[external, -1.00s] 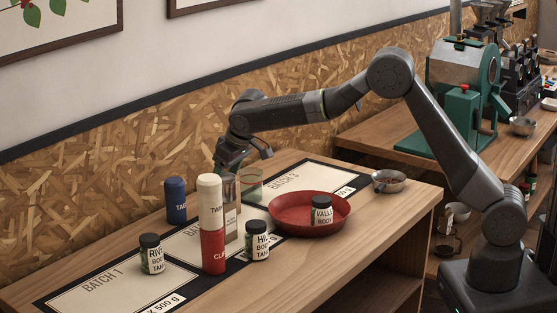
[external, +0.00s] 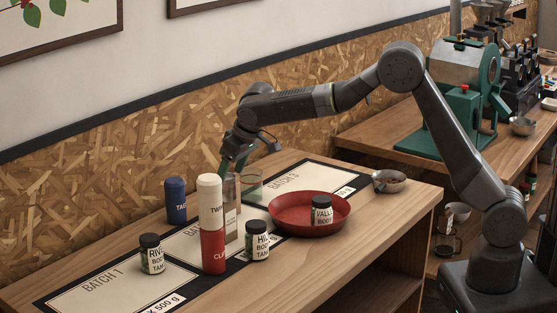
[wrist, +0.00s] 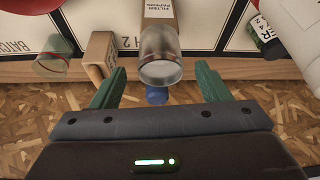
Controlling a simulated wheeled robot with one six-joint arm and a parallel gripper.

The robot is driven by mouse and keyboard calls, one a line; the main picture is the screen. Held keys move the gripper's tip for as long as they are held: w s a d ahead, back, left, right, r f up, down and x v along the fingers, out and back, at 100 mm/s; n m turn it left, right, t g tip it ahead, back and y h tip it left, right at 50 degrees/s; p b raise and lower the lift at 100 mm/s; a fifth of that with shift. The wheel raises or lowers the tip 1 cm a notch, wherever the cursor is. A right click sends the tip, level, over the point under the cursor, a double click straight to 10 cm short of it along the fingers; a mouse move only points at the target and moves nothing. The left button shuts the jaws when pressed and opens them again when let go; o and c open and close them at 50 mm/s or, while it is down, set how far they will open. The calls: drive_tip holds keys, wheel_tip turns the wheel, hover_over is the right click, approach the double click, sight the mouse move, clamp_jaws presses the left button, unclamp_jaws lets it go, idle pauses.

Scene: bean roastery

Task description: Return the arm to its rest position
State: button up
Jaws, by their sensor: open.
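My gripper (external: 236,162) hangs over the back of the near table, behind the tall white-over-red stack (external: 211,225), which partly hides the area under it. In the wrist view its two green fingers (wrist: 158,85) stand wide apart with nothing held between them.
A red dish (external: 290,225) holds a labelled jar (external: 322,210). Two more jars, one at the left (external: 151,255) and one near the middle (external: 257,240), stand on the table. A metal bowl (external: 389,182) sits at the right corner. The chipboard wall (external: 100,150) runs close behind.

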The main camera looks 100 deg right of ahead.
sight(225, 185)
drive_tip(key=v, duration=0.7)
drive_tip(key=p+x, duration=0.1)
drive_tip(key=x, duration=1.1)
drive_tip(key=shift+w+f, duration=0.1)
drive_tip(key=shift+w+d+r, duration=0.15)
drive_tip(key=shift+r, duration=0.1)
wheel_tip(225, 185, up, 9)
drive_tip(key=b, duration=0.2)
drive_tip(key=s+d+f+m+g+h, duration=0.1)
drive_tip(key=s+d+f+m, duration=0.4)
drive_tip(key=s+d, duration=0.95)
drive_tip(key=s+d+f+m+g, duration=0.1)
drive_tip(key=s+d+f, duration=0.3)
drive_tip(key=s+d, duration=0.25)
drive_tip(key=s+d+f+m+g, duration=0.1)
drive_tip(key=s+d+f+m, duration=0.1)
drive_tip(key=s+d+f, duration=0.45)
drive_tip(key=shift+h, duration=0.3)
drive_tip(key=f, duration=0.2)
drive_tip(key=a+f+p, duration=0.1)
drive_tip(key=f, duration=0.3)
drive_tip(key=shift+s+a+f, duration=0.25)
drive_tip(key=shift+f, duration=0.15)
drive_tip(key=shift+r, duration=0.1)
